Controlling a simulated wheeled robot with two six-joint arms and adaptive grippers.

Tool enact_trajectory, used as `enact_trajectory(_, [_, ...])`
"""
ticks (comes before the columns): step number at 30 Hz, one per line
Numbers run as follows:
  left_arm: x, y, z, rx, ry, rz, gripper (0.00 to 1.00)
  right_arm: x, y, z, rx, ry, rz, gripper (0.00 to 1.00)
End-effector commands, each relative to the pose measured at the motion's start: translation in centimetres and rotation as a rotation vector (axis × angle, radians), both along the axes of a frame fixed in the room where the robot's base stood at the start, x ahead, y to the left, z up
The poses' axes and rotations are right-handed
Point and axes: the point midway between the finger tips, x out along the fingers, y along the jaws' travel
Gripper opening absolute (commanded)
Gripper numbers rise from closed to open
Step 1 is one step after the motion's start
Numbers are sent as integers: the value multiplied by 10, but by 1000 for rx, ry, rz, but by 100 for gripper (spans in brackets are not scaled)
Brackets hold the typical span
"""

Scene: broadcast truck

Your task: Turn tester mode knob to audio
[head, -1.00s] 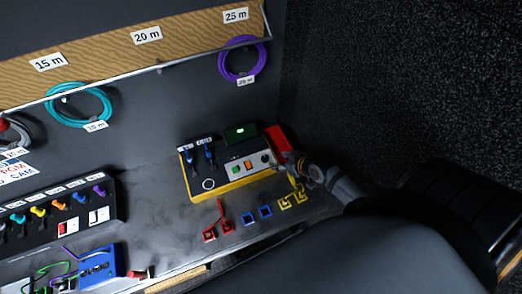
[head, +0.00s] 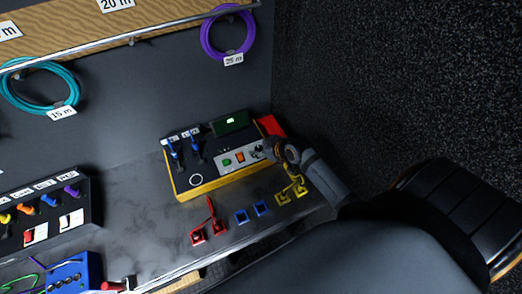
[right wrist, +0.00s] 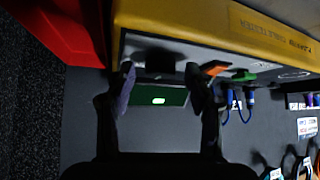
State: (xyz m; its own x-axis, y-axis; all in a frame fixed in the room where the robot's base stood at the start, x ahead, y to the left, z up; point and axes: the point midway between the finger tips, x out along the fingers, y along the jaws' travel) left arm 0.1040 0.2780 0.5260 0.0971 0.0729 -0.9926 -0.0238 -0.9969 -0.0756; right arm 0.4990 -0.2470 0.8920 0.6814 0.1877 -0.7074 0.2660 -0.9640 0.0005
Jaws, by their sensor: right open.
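The tester (head: 205,185) is a yellow box with a dark top, standing at the right end of the bench. Its grey panel (head: 226,161) carries a green and an orange button. My right gripper (head: 266,150) is at the right end of this panel, open. In the right wrist view a dark knob (right wrist: 159,56) shows between the two fingertips, with the tester's lit green screen (right wrist: 160,97) beyond. I cannot tell whether the fingers touch the knob. The knob's pointer and the mode labels cannot be read. My left gripper is out of view.
A red object (head: 271,125) stands right behind the tester. Red (head: 209,230), blue (head: 252,212) and yellow (head: 292,191) pieces lie in front of it. Two blue plugs with cables (head: 185,148) are on the tester's left. A dark wall is close on the right.

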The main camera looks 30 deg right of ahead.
Motion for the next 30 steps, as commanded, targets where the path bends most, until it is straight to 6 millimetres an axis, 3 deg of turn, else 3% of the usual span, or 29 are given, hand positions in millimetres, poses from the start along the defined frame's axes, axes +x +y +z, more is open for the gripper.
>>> enact_trajectory(4, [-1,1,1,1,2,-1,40,0,0,0,0,0,0,51])
enact_trajectory(15, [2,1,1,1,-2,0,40,0,0,0,0,0,0,1])
enact_trajectory(23, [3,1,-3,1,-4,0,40,0,-1,-1,-1,0,23,0])
enact_trajectory(30, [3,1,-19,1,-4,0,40,1,-3,-4,-4,0,145,0])
